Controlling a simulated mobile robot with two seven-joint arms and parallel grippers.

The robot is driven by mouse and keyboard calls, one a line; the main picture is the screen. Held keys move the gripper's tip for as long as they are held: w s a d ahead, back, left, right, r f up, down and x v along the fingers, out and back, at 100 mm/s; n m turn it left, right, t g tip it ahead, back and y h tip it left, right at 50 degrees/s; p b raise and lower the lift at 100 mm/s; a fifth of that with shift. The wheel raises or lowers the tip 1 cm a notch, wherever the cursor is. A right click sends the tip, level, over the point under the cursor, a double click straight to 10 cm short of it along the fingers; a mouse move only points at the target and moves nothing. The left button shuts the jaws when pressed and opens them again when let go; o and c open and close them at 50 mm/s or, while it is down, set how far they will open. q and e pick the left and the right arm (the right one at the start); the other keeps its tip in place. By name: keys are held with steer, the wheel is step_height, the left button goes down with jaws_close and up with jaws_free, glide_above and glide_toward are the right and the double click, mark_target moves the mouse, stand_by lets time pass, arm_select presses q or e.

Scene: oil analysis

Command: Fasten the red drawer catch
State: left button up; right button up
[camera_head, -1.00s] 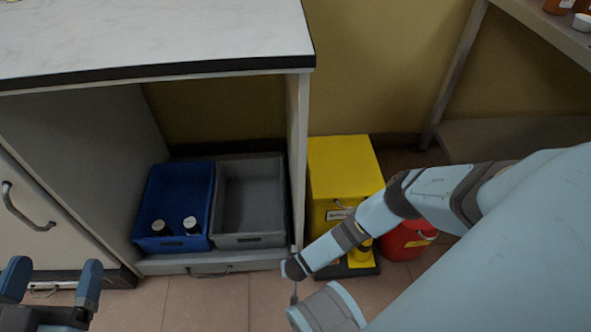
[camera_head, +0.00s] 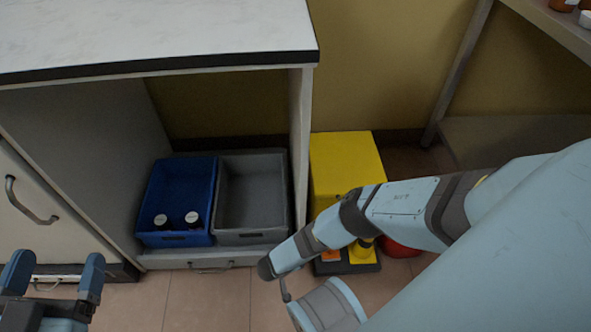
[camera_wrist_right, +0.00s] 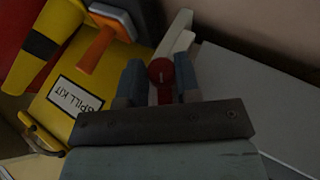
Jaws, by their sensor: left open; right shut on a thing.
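The red drawer catch (camera_wrist_right: 161,71) shows in the right wrist view as a round red knob with a red part below it. My right gripper (camera_wrist_right: 160,82) is shut on it, one blue-grey finger on each side. In the head view the catch and the right fingertips are hidden behind my right arm. A low white drawer (camera_head: 160,261) with a metal handle sits at the bottom of the open cabinet bay. My left gripper (camera_head: 54,278) is open and empty at the lower left of the head view.
A blue bin (camera_head: 182,180) with two dark bottles and an empty grey bin (camera_head: 252,197) stand in the bay. A yellow spill kit box (camera_head: 345,160) stands right of the cabinet, beside a partly hidden red container (camera_head: 400,249). Tiled floor lies in front.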

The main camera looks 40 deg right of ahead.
steer(key=shift+w+h, duration=0.1)
steer(key=shift+h, duration=0.2)
steer(key=o, duration=0.9)
arm_select(q)
steer(key=shift+r, duration=0.1)
steer(key=shift+s+d+f+n+g+y+p, duration=0.15)
steer(key=shift+s+d+n+g+p, duration=0.35)
steer(key=shift+p, duration=0.55)
steer(key=shift+s+d+f+n+g+y+p, duration=0.2)
steer(key=shift+s+n+p, duration=0.25)
steer(key=shift+n+p, duration=0.55)
steer(key=shift+s+d+f+n+g+y+p, duration=0.2)
steer(key=shift+s+n+g+p, duration=0.3)
steer(key=shift+p, duration=0.6)
arm_select(e)
steer(key=shift+v, duration=6.9)
steer(key=shift+w, duration=0.15)
